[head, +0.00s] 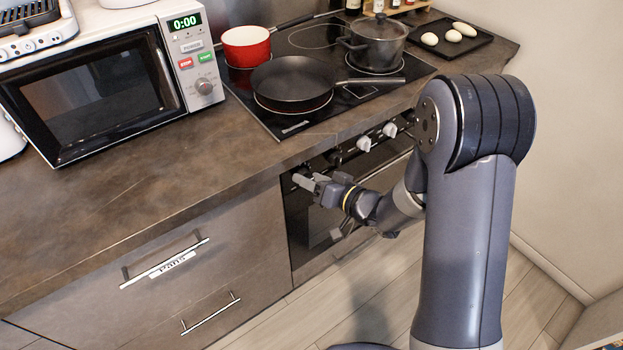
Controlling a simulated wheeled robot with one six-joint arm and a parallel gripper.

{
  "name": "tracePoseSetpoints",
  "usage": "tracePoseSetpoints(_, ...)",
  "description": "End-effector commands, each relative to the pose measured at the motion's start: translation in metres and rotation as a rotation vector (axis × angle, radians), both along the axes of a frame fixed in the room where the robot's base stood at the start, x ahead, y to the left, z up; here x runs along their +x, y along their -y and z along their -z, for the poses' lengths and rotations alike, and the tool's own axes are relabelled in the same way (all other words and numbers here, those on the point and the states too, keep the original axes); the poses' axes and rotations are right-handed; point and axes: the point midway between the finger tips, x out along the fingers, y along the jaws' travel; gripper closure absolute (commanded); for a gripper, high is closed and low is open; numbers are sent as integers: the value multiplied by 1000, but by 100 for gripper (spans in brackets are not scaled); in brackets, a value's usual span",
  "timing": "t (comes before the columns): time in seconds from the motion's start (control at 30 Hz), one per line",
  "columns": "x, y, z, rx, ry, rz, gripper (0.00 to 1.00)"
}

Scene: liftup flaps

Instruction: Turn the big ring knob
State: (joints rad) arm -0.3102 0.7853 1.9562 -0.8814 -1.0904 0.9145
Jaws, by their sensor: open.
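The oven's front panel under the cooktop carries pale round knobs; two show clearly, one at the middle (364,143) and one to its right (390,129). No label can be read, so I cannot tell which is the big ring knob. My gripper (302,182) is at the left end of the panel, left of these two knobs, with its fingers pointing left toward the oven front. It is open and holds nothing that I can see. The fingers and wrist cover part of the panel's left end, so a knob there is hidden or too small to tell.
A black frying pan (292,84), a red pot (246,46) and a dark lidded pot (377,43) stand on the cooktop. A microwave (100,88) is on the counter at left. A drawer with a bar handle (165,264) is left of the oven.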

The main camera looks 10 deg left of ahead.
Motion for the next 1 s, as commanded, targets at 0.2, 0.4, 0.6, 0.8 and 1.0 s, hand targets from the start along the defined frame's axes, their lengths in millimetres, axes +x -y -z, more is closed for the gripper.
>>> tracePoseSetpoints(0.2,-15,32,-8,0,0,6,45)
tracePoseSetpoints(0.4,-33,66,-16,0,-1,6,45)
tracePoseSetpoints(0.6,-44,85,-20,0,-1,2,45)
tracePoseSetpoints(0.8,-48,90,-21,0,-1,1,45)
tracePoseSetpoints(1.0,-48,90,-21,0,0,0,45)
